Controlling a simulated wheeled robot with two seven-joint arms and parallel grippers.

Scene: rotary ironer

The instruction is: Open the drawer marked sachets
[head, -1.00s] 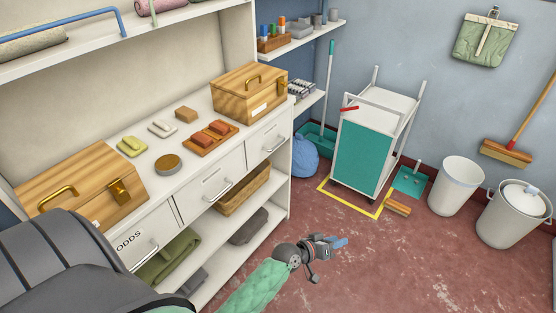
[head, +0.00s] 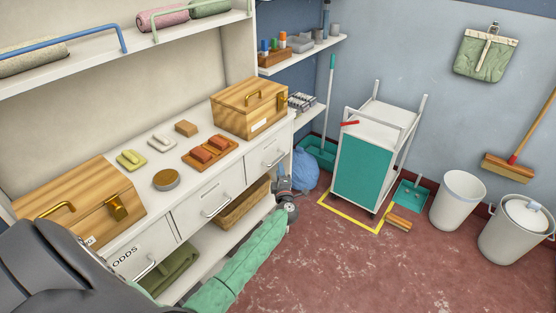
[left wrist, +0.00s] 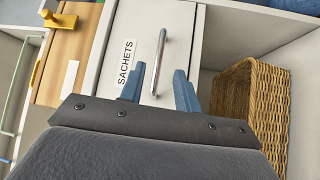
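The drawer marked SACHETS (left wrist: 128,45) fills the middle of the left wrist view, its white front closed. Its metal bar handle (left wrist: 162,50) shows between my gripper's two blue fingers. In the head view this looks like the right-end drawer (head: 261,152), with its handle (head: 273,159); its label cannot be read there. My left gripper (left wrist: 160,78) is open, with nothing between the fingers that I can tell is gripped. In the head view the left gripper (head: 283,184) is by the unit's right end, just below that drawer. My right gripper is not in view.
A wooden box (head: 248,106) stands on the counter above the drawer. A blue bag (head: 305,168) and a trolley (head: 365,160) stand to the right. The red floor in front is clear.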

